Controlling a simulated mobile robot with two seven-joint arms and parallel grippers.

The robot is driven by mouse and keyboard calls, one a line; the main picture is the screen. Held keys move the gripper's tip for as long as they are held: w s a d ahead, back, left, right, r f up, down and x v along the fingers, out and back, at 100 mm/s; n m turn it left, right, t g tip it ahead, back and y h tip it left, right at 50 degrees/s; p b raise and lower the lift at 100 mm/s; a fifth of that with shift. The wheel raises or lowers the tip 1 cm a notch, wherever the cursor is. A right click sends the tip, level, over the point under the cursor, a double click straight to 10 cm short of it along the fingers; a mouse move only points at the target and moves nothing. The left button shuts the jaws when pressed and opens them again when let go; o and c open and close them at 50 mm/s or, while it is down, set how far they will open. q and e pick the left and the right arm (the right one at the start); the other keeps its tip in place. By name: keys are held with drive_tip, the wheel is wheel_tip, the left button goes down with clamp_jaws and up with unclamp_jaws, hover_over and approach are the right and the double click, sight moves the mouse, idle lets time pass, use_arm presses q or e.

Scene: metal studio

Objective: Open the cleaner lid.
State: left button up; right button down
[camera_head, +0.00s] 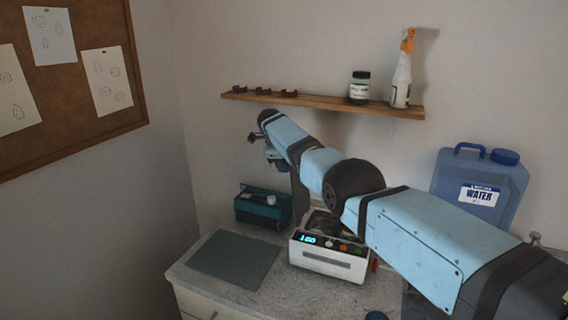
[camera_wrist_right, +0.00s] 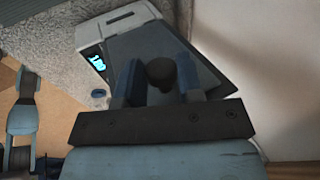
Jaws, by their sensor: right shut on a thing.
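The cleaner (camera_head: 330,262) is a white box with a lit display and several buttons on its front, standing on the counter under my right arm. It also shows in the right wrist view (camera_wrist_right: 88,36). In that view its dark grey lid (camera_wrist_right: 205,72) fills the middle and carries a round dark knob (camera_wrist_right: 161,72). My right gripper (camera_wrist_right: 160,86) has its two blue fingers on either side of the knob and is shut on it. In the head view my forearm partly covers the cleaner's top, and how far the lid is raised is unclear. My left gripper is not in view.
A teal box (camera_head: 262,207) stands left of the cleaner, with a flat grey mat (camera_head: 235,256) in front. A blue water jug (camera_head: 478,187) stands at right. Above, a wooden shelf (camera_head: 320,104) holds a jar (camera_head: 360,87), a spray bottle (camera_head: 402,78) and small dark items.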

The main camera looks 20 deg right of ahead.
drive_tip(key=c, duration=0.8)
unclamp_jaws()
drive_tip(key=b+v, duration=0.1)
drive_tip(key=v, duration=1.2)
drive_tip(key=shift+r+b, duration=0.35)
drive_tip(key=shift+r, duration=0.05)
drive_tip(key=shift+s+a, duration=0.1)
